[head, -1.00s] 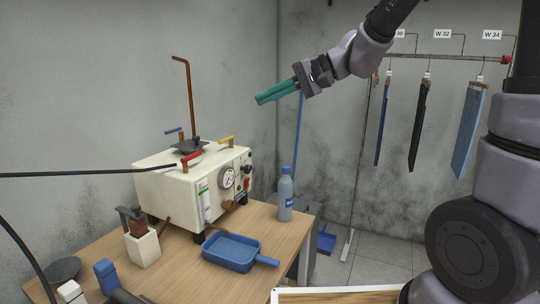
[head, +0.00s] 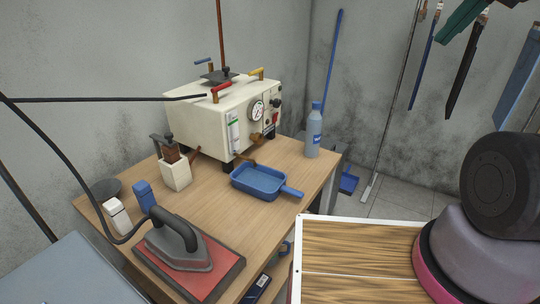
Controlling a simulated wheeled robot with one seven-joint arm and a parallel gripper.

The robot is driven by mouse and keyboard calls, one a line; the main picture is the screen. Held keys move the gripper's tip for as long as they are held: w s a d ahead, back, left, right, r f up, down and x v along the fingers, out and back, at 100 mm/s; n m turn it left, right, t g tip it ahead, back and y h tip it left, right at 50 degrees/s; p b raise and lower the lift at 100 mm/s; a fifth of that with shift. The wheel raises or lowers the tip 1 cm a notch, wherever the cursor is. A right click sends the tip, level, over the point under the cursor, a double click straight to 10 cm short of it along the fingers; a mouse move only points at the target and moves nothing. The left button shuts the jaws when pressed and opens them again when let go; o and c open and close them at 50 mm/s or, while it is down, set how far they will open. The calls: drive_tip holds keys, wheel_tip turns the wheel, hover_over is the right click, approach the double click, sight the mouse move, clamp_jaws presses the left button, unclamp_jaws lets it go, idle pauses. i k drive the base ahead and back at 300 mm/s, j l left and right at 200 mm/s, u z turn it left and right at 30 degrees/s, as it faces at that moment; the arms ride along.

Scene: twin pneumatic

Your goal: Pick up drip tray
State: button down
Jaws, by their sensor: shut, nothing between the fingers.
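The drip tray (head: 258,183) is a shallow blue rectangular tray with a short handle pointing right. It lies flat on the wooden table, in front of the cream boiler unit (head: 223,115). My gripper (head: 443,38), with teal fingers, shows only partly at the top right edge of the head view. Its fingers are shut with nothing held, and it is high up and far to the right of the tray. The rest of the gripper is out of the picture.
A blue bottle (head: 314,132) stands behind the tray's handle. A steam iron (head: 178,245) rests on a red pad (head: 215,268) at the front. A cream holder (head: 176,172) stands to the left. The tabletop (head: 222,212) in front of the tray is clear.

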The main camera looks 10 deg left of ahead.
sight(265, 183)
drive_tip(key=l+u, duration=0.3)
drive_tip(key=u, duration=0.2)
drive_tip(key=i+l+u, duration=0.1)
drive_tip(key=l+u, duration=0.2)
drive_tip(key=u, duration=1.3)
drive_tip(key=k+l+z, duration=0.5)
drive_tip(key=l, duration=0.2)
drive_tip(key=j, duration=0.75)
drive_tip(key=k+j+z, duration=0.15)
drive_tip(key=j, duration=0.65)
drive_tip(key=i, duration=0.05)
